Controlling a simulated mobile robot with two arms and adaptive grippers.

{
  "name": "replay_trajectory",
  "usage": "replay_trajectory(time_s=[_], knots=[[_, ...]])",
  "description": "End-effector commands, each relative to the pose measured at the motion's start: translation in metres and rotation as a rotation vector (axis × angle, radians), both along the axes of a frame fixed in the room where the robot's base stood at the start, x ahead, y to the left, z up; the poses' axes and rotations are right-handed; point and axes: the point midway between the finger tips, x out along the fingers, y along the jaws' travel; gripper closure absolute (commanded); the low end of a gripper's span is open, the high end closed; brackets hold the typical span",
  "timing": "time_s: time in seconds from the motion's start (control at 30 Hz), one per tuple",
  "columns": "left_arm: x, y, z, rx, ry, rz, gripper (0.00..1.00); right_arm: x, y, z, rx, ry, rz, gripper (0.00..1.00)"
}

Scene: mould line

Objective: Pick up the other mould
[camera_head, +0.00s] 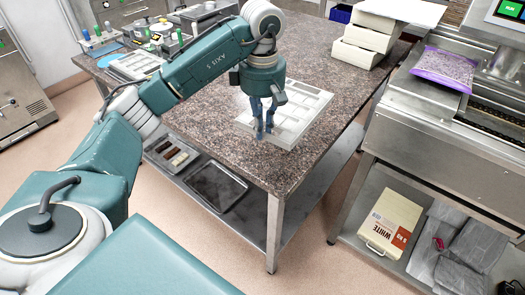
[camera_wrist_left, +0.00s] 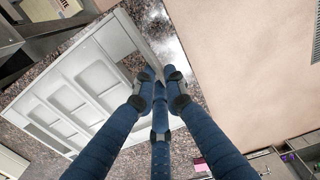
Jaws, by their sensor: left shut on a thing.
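A pale grey-white mould (camera_head: 301,112) with several rectangular cavities is at the near part of the speckled stone-topped table (camera_head: 215,117). It also shows in the left wrist view (camera_wrist_left: 91,75), left of my fingers. My left gripper (camera_head: 263,133) comes down from above at the mould's near left edge and is shut on that edge. The fingers hide part of this edge. I cannot tell whether the mould rests on the table or is slightly raised. A second similar mould (camera_head: 137,66) lies at the table's far left. My right gripper is not in view.
Stacked cream trays (camera_head: 367,38) stand at the table's back right. Bottles and small containers (camera_head: 160,32) crowd the far left. A steel machine (camera_head: 425,95) with a purple bag (camera_head: 443,68) stands across a gap on the right. The table between the two moulds is mostly clear.

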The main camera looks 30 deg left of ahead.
Motion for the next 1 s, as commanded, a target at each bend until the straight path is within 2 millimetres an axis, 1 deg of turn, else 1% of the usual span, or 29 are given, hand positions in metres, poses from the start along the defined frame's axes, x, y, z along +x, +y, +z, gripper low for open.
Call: replay_trajectory(time_s=[0.03, 0.1, 0.2, 0.3, 0.47, 0.9, 1.0], knots=[[0.002, 0.002, 0.019, 0.004, -0.008, 0.003, 1.00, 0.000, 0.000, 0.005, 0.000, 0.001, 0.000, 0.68], [0.001, 0.002, 0.035, 0.003, -0.007, 0.002, 1.00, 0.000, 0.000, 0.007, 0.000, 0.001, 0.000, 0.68], [0.001, 0.001, 0.053, 0.002, -0.005, 0.003, 1.00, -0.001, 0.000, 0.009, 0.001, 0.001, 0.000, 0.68], [0.001, 0.001, 0.066, 0.001, -0.003, 0.003, 1.00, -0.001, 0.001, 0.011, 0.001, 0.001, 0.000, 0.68], [0.001, 0.001, 0.080, 0.000, -0.001, 0.002, 1.00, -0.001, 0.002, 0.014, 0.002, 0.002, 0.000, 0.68], [0.000, 0.000, 0.116, -0.001, 0.000, 0.002, 1.00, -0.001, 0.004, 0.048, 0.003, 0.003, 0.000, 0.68], [0.000, 0.000, 0.121, -0.001, 0.000, 0.002, 1.00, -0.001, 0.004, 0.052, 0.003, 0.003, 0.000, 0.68]])
